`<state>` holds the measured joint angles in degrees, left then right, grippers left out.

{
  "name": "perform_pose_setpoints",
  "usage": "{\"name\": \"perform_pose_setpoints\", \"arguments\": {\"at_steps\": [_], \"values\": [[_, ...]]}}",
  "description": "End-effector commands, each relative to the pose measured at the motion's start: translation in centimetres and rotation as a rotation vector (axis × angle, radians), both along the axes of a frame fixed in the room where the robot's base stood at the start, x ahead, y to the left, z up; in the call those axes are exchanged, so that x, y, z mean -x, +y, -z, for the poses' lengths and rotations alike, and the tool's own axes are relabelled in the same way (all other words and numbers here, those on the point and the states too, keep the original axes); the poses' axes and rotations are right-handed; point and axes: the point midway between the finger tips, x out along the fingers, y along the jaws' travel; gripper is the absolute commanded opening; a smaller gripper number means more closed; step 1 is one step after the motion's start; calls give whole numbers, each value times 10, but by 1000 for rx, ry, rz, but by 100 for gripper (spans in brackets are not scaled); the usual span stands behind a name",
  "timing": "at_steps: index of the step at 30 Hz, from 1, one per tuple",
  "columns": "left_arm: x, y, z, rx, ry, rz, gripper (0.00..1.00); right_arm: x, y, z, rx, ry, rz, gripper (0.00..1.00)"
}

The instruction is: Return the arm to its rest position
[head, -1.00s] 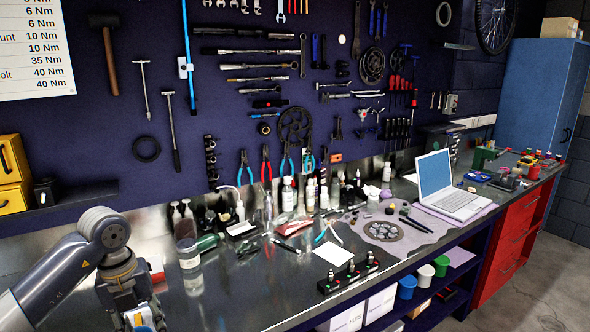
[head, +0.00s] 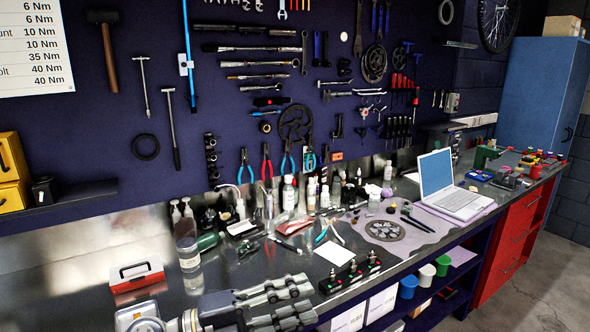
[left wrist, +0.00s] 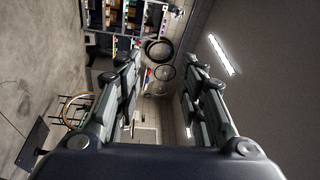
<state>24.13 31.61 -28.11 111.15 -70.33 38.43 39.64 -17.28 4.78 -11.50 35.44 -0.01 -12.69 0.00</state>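My left gripper (head: 308,301) is at the bottom of the head view, over the front of the bench. Its two grey fingers point right, spread apart with nothing between them. In the left wrist view the gripper (left wrist: 162,62) also shows both fingers apart and empty, with the room's shelves, floor and wheels beyond. The upper part of my left arm is out of the head view. My right gripper is not in view.
A black block with upright pins (head: 349,275) stands just right of the fingertips. A red and white box (head: 136,277) sits on the bench (head: 95,282) at left. Bottles and tools line the back; a laptop (head: 452,200) stands farther right.

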Motion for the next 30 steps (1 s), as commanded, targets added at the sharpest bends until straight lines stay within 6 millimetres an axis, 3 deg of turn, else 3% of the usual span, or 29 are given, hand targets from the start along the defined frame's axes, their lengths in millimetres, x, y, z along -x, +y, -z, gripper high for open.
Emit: {"name": "perform_pose_setpoints", "arguments": {"at_steps": [3,6,10,13,17,22,26,30], "values": [[-8,13,-27,233,51,-135,36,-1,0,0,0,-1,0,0],[-21,37,-40,402,116,-275,36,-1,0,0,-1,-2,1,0],[-37,78,-34,581,237,-480,36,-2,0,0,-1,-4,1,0],[-46,113,-14,685,356,-650,36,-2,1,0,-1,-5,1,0],[-47,157,33,768,542,-879,36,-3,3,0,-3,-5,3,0],[-21,201,116,788,834,-1166,36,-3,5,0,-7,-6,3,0],[22,220,184,729,1087,-1362,36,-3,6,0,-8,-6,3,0],[85,225,245,613,1361,-1517,36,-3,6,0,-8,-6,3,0]]}}
